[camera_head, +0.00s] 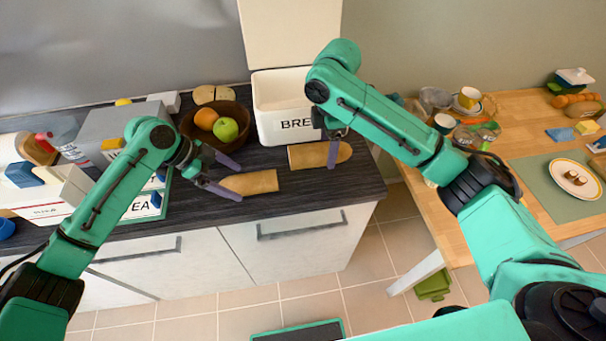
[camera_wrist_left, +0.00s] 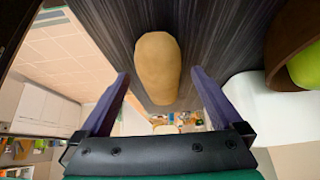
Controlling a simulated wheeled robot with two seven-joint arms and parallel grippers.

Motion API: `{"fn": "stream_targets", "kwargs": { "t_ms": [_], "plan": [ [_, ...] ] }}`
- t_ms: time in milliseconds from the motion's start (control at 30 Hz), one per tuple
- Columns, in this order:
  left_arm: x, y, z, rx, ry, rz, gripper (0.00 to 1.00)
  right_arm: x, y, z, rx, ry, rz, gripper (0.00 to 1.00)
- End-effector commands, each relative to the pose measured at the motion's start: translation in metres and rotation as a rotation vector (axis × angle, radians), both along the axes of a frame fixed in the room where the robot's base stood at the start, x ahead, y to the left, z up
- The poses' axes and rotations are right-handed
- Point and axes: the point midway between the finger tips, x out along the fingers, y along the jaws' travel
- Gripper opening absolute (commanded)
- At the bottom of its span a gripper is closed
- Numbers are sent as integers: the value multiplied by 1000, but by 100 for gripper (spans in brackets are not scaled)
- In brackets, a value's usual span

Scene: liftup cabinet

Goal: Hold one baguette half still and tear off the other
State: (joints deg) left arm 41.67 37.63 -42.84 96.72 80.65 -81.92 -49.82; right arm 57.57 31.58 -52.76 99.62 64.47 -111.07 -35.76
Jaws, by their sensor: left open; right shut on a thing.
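The baguette is in two separate halves with a gap between them. The left baguette half (camera_head: 252,182) lies on the dark countertop near its front edge; its rounded end also shows in the left wrist view (camera_wrist_left: 157,65). My left gripper (camera_head: 238,183) is open, with its purple fingers on either side of that rounded end, apart from it. The right baguette half (camera_head: 308,155) lies farther right, in front of the bread bin. My right gripper (camera_head: 335,148) is shut on this half near its right end; its far finger is mostly hidden.
The white bread bin (camera_head: 280,105) stands behind the right half. A brown fruit bowl (camera_head: 188,128) with an apple and an orange is behind my left gripper. A grey box (camera_head: 115,122) stands left. A wooden table (camera_head: 530,120) with dishes is at right.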

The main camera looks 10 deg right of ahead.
Motion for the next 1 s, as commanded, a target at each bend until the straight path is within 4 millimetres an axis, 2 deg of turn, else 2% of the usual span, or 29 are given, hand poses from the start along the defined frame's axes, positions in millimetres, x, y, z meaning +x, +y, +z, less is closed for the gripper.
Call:
{"fn": "stream_targets", "kwargs": {
  "t_ms": [500, 867, 1000],
  "plan": [
    [0, 29, 41, 1, -2, 1, 100, 0, 0, 0, 0, 0, 0, 0],
    [0, 32, 46, 1, 0, 0, 100, 0, 0, 0, 0, 0, 0, 0],
    [1, 44, 64, 1, -2, 2, 100, 0, 0, 0, 0, 0, 0, 0]
  ]
}}
